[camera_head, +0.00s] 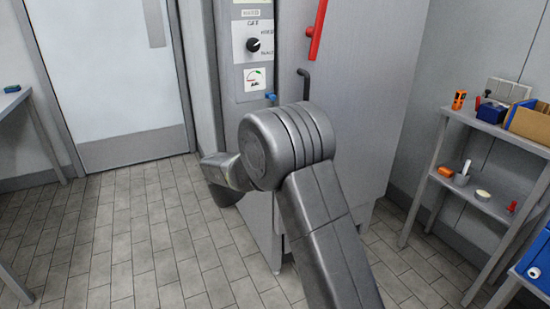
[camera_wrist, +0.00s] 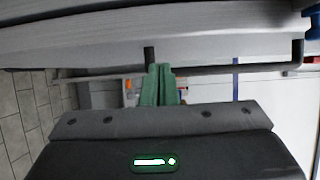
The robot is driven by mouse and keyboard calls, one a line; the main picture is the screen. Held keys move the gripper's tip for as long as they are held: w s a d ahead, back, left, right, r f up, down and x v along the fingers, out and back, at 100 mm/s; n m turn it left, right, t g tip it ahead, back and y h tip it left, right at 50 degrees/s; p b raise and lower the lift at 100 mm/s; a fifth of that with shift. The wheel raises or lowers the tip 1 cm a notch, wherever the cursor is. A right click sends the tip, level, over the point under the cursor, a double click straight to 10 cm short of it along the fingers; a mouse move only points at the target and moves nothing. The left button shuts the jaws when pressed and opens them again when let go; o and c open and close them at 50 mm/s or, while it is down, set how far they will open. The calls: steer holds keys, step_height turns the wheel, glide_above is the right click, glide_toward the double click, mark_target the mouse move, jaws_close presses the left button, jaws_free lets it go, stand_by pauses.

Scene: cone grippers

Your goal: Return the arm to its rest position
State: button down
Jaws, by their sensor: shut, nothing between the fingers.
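My arm (camera_head: 325,230) rises from the bottom of the head view, bends at a large round grey joint, and ends in a short stretch to the left of it. My gripper's fingers are not clearly seen in the head view. In the wrist view my gripper (camera_wrist: 158,72) shows two green fingers side by side, closed together with nothing between them. A dark bar runs behind the fingertips, and I cannot tell the gap to it.
A grey cabinet (camera_head: 365,100) with a dial (camera_head: 253,45), a red handle (camera_head: 317,30) and a dark lever stands close behind my arm. A shelf (camera_head: 480,125) with several small items is at right. A table (camera_head: 12,100) is at left. Tiled floor at left is clear.

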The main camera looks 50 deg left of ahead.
steer(key=s+a, duration=0.4)
steer(key=s, duration=0.2)
steer(key=shift+p, duration=0.35)
steer(key=shift+w+f, duration=0.1)
